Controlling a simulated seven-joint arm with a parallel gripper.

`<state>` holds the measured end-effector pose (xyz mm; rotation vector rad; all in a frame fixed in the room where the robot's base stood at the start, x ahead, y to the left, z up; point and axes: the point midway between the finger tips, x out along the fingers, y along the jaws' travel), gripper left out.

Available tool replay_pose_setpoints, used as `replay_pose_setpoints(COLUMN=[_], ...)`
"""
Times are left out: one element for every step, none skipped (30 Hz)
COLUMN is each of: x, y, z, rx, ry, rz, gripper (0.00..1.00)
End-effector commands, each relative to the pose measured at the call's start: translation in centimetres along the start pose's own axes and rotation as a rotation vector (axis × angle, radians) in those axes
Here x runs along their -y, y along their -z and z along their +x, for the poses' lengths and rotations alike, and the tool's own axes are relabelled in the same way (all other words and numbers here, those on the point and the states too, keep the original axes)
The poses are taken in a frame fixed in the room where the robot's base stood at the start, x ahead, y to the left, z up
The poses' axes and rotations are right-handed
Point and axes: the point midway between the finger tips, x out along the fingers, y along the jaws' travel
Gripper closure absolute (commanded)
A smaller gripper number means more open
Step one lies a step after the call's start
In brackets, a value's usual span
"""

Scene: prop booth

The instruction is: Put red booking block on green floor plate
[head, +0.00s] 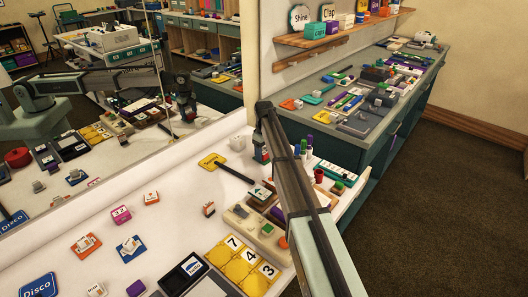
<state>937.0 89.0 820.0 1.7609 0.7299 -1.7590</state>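My arm reaches from the lower right across the white table. My gripper (262,158) points down near the table's back, by the black-handled tool; its fingers are too small and partly hidden to tell whether they are open or shut. A small red-and-white block (151,198) lies on the open table left of the gripper; I cannot tell whether it is the red booking block. A small green piece (338,187) shows at the right, beyond my arm. I cannot make out a green floor plate for certain; my arm hides part of the table.
A yellow number tray (236,264) and a beige tray (247,228) stand at the front. Small blocks, including a magenta one (121,214), are scattered at left. Upright markers (304,148) stand right of my arm. A large mirror (100,110) borders the table's left side.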

Motion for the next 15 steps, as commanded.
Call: replay_pose_setpoints(x=[-0.01, -0.01, 0.0, 0.0, 0.0, 0.0, 0.0, 0.0, 0.0, 0.0, 0.0, 0.0, 0.0, 0.0, -0.01], y=[0.0, 0.0, 0.0, 0.0, 0.0, 0.0, 0.0, 0.0, 0.0, 0.0, 0.0, 0.0, 0.0, 0.0, 0.0], z=[-0.03, -0.03, -0.03, -0.04, -0.04, -0.04, -0.04, -0.04, -0.04, -0.04, -0.05, -0.05, -0.07, -0.13, -0.26], rx=[0.0, 0.0, 0.0, 0.0, 0.0, 0.0, 0.0, 0.0, 0.0, 0.0, 0.0, 0.0, 0.0, 0.0, 0.0], ry=[0.0, 0.0, 0.0, 0.0, 0.0, 0.0, 0.0, 0.0, 0.0, 0.0, 0.0, 0.0, 0.0, 0.0, 0.0], rz=[0.0, 0.0, 0.0, 0.0, 0.0, 0.0, 0.0, 0.0, 0.0, 0.0, 0.0, 0.0, 0.0, 0.0, 0.0], gripper=[0.29, 0.26, 0.22, 0.19, 0.16, 0.13, 0.12, 0.12, 0.12, 0.12, 0.12, 0.12, 0.12, 0.12, 0.12])
